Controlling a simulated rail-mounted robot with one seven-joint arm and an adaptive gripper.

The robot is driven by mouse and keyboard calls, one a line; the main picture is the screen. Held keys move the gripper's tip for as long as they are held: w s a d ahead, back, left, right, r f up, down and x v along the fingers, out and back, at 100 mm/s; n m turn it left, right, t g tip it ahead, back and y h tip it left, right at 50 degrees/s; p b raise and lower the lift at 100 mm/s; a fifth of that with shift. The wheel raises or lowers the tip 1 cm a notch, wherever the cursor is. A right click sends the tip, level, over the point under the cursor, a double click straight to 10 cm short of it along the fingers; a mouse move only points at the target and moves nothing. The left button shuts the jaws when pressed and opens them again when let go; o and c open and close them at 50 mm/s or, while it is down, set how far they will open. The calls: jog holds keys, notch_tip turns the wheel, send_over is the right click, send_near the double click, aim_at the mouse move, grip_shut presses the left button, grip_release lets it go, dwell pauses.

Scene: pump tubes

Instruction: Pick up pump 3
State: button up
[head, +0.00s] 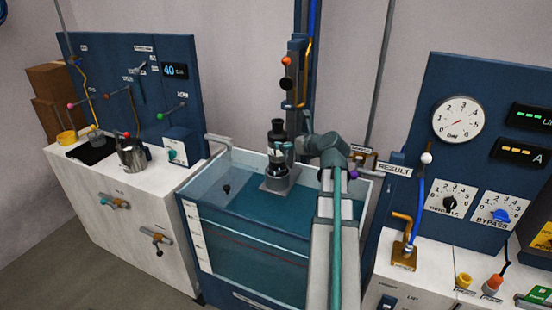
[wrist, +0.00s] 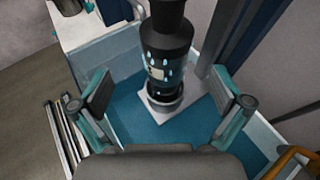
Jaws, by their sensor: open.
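A black, bottle-shaped pump (head: 277,133) stands upright on a pale square plate (head: 268,187) at the back of the water tank. In the wrist view the pump (wrist: 166,45) shows light-blue drop marks and a small pale label that I cannot read, so its number is not clear. My gripper (wrist: 168,98) is open, with one finger on each side of the pump's lower part in the picture. No contact shows. In the head view my gripper (head: 281,154) is at the pump and partly covers its middle.
The glass-walled tank (head: 250,261) holds teal water. A blue upright column (head: 306,60) rises behind the pump. A white counter (head: 110,203) with a metal jug (head: 132,154) is on the left. A gauge panel (head: 468,90) and brass pipe fitting (head: 404,252) are on the right.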

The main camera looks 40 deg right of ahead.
aim_at(282, 137)
jog(key=x, duration=0.3)
jog(key=p+x, duration=0.1)
jog(key=shift+w+d+r, duration=0.2)
jog(key=shift+w+d, duration=0.1)
jog(key=shift+w, duration=0.05)
jog(key=shift+d+f+p+x, duration=0.15)
jog(key=shift+p+x, duration=0.45)
jog(key=shift+x, duration=0.9)
jog(key=shift+d+f+p+x, duration=0.1)
jog(key=shift+f+p+x, duration=0.35)
jog(key=shift+x, duration=1)
jog(key=shift+s+r, duration=0.15)
jog(key=shift+r, duration=0.05)
jog(key=c, duration=1.7)
jog(key=shift+r, duration=0.2)
jog(key=shift+c, duration=0.2)
